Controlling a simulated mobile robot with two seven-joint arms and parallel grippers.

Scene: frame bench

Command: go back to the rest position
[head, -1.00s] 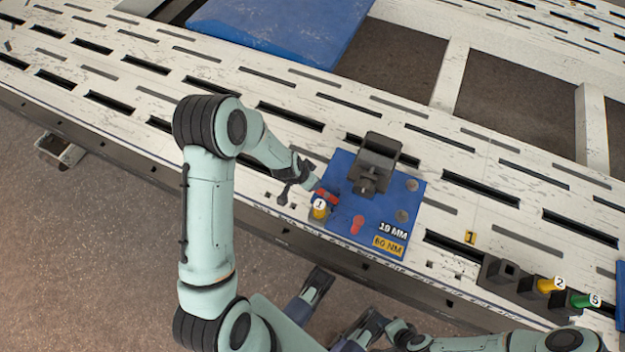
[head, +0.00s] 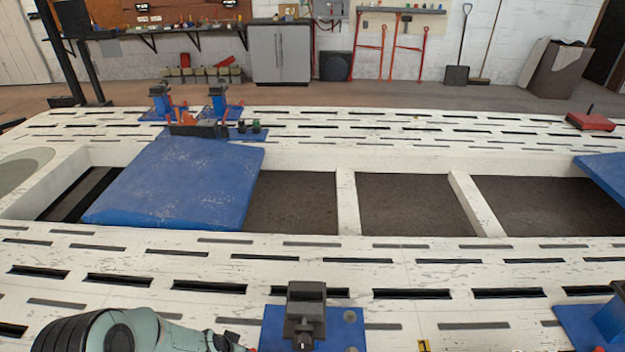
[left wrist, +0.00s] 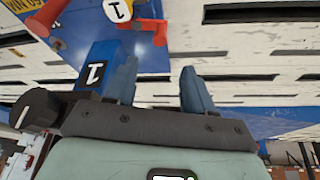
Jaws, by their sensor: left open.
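My left gripper (left wrist: 158,88) is open in the left wrist view, with bare space between its fingers. A blue block with a white "1" plate (left wrist: 94,75) shows beside its left finger; I cannot tell whether they touch. Above it, at the top left, are a round white "1" tag (left wrist: 117,9), red parts (left wrist: 45,17) and a blue board (left wrist: 85,35). In the head view my left arm comes in at the bottom left, its hand cut off by the lower edge. My right gripper is not in view.
A blue board (head: 274,325) carrying a dark clamp (head: 305,310) lies at the bottom middle of the slotted white bench (head: 400,262). A large blue panel (head: 180,185) spans the opening behind. Another blue board (head: 570,325) with a fixture stands at the right.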

